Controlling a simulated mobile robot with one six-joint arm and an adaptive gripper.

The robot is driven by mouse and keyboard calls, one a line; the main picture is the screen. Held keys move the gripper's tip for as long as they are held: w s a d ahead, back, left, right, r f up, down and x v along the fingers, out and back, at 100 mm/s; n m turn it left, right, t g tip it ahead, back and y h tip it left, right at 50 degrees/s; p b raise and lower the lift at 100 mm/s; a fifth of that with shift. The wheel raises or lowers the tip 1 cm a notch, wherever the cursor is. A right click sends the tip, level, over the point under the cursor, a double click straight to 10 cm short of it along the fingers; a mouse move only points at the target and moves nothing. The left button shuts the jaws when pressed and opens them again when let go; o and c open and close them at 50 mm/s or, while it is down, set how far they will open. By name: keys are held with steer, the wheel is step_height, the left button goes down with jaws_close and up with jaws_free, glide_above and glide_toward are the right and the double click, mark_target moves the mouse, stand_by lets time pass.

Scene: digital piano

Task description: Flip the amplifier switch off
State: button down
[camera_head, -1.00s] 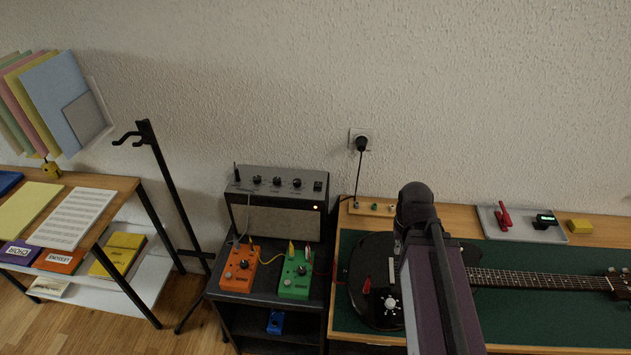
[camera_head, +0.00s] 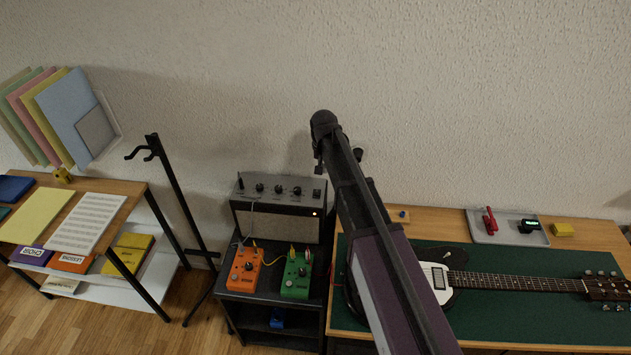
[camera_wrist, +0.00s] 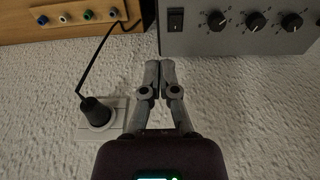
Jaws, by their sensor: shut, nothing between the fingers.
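The grey amplifier (camera_head: 280,222) stands on a dark stand in the head view, and a small lamp (camera_head: 316,214) glows on its front. In the wrist view its panel (camera_wrist: 226,42) fills the upper right. The black rocker switch (camera_wrist: 176,19) sits at the panel's left end there, beside the knobs; which way it is tipped is too small to tell. My gripper (camera_wrist: 159,64) is shut and empty. In the wrist view its fingertips appear just below the panel edge, a little below and left of the switch, without visible contact with it.
A wall socket with a black plug (camera_wrist: 96,113) is left of my fingers in the wrist view. An orange pedal (camera_head: 243,269) and a green pedal (camera_head: 296,276) sit before the amplifier. A guitar (camera_head: 520,283) lies on the right table. A black stand (camera_head: 176,190) is left.

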steer(key=w+a, duration=0.1)
steer(key=w+a+r, duration=0.1)
steer(key=a, duration=0.1)
steer(key=shift+a+r, duration=0.1)
steer(key=shift+a, duration=0.05)
steer(key=shift+w, duration=0.1)
steer(key=b, duration=1)
glide_above(314, 194)
steer(key=w, duration=0.1)
step_height(314, 194, down, 10)
steer(key=shift+w+f, duration=0.15)
steer(key=shift+f, duration=0.1)
steer(key=shift+s+f+b, duration=0.4)
steer(key=shift+f+b, duration=0.4)
steer(key=shift+s+f+b, duration=0.35)
steer(key=shift+f+b, duration=0.4)
steer(key=shift+b, duration=0.05)
